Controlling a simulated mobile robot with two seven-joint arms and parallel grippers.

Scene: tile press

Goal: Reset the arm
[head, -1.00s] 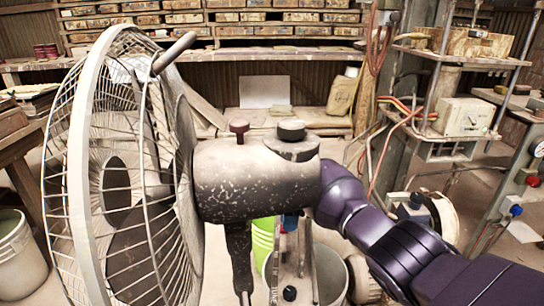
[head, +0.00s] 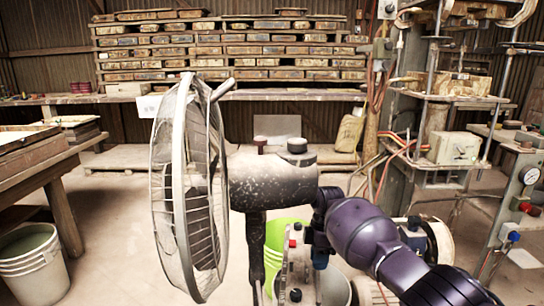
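My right arm comes in from the lower right in purple. Its dark gripper (head: 318,240) is at the arm's far end, just right of and below the grey fan motor. Its fingers are not clear, so I cannot tell whether it is open or shut, or whether it touches anything. My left arm and gripper are not in view.
A standing fan with a wire cage (head: 187,190) is close in front. Behind it are a green bucket (head: 275,250) and a metal stand. A wooden table (head: 50,165) and white bucket (head: 32,262) are at left; a press frame (head: 445,100) is at right. Floor at centre left is clear.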

